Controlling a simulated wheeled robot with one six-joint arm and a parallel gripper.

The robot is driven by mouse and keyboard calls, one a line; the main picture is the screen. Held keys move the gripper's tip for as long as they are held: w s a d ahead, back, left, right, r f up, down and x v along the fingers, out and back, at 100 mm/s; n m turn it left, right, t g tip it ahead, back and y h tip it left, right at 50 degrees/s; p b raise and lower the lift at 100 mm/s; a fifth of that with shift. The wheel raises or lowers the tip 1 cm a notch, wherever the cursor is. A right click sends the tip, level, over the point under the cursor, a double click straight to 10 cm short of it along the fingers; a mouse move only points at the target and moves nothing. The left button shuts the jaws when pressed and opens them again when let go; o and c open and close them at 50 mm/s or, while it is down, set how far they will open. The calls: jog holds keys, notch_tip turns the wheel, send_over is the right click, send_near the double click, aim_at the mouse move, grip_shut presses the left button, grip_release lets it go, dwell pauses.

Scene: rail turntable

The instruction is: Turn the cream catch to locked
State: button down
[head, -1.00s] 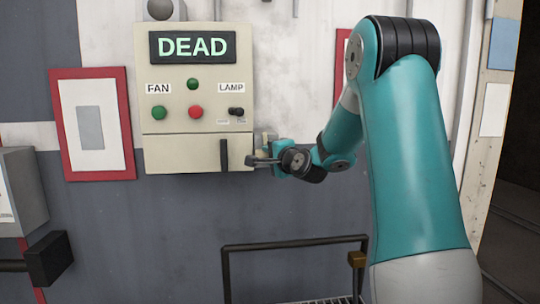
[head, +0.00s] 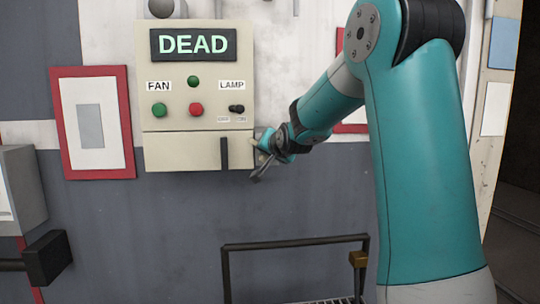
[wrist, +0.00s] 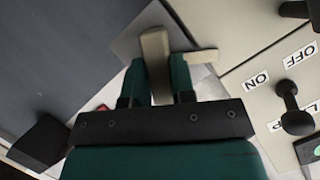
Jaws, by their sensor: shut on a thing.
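The cream catch (wrist: 155,45) is in the wrist view, a short bar on a grey plate (wrist: 128,38). My gripper (wrist: 157,80) has one teal finger on each side of the bar and is shut on it. In the head view my gripper (head: 264,160) is at the lower right edge of the cream control box (head: 180,150), beside its black upright handle (head: 224,153). There the catch is mostly hidden by my gripper, and I cannot read whether it is at locked.
The box carries a lit DEAD display (head: 193,45), a green button (head: 159,110), a red button (head: 196,109) and a black lamp switch (head: 237,109). The lamp switch knob (wrist: 287,95) is close by in the wrist view. A dark rail (head: 295,243) stands below.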

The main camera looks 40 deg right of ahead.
jog(key=n+g+h+b, duration=0.1)
jog(key=n, duration=0.1)
jog(key=n+g+b, duration=0.1)
jog(key=n, duration=0.1)
jog(key=shift+w+a+h, duration=0.1)
jog(key=shift+a+h, duration=0.05)
jog(key=shift+h, duration=0.25)
dwell(0.4)
jog(key=shift+r, duration=0.1)
jog(key=c, duration=1)
grip_release()
jog(key=shift+o, duration=0.2)
jog(key=v, duration=1.7)
jog(key=shift+a, duration=0.4)
